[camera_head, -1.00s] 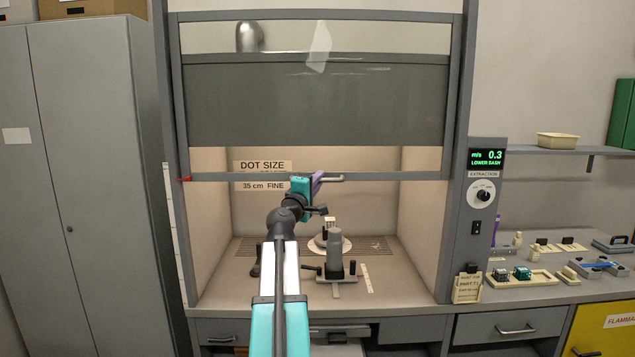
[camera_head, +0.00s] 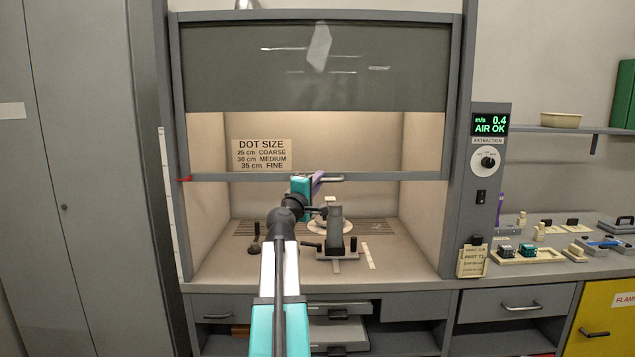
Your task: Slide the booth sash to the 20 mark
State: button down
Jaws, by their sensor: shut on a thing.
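The booth sash shows as a framed pane with a grey bottom bar (camera_head: 400,177) across the booth opening. A short bar handle (camera_head: 332,179) sits at the middle of that bar. My gripper (camera_head: 318,180) is shut on the handle; my arm hides part of the grip. A red pointer (camera_head: 185,179) sits at the left end of the sash bar. A pale scale strip (camera_head: 170,215) runs down the left post beside it; its marks are too small to read.
The booth display (camera_head: 490,125) reads 0.4 AIR OK. A DOT SIZE sign (camera_head: 262,155) hangs on the back wall. A stand (camera_head: 336,235) is on the booth floor behind my arm. A card (camera_head: 473,261) is at the right post. Trays line the right bench.

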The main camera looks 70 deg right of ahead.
notch_tip(320, 180, down, 16)
jog(key=b, duration=1.4)
jog(key=shift+r, duration=0.15)
jog(key=c, duration=2)
grip_release()
jog(key=shift+c, duration=0.2)
jog(key=shift+a, duration=0.15)
jog(key=a+f, duration=0.2)
jog(key=a, duration=1.1)
jog(key=shift+w+a+f, duration=0.15)
jog(key=shift+w+f, duration=0.05)
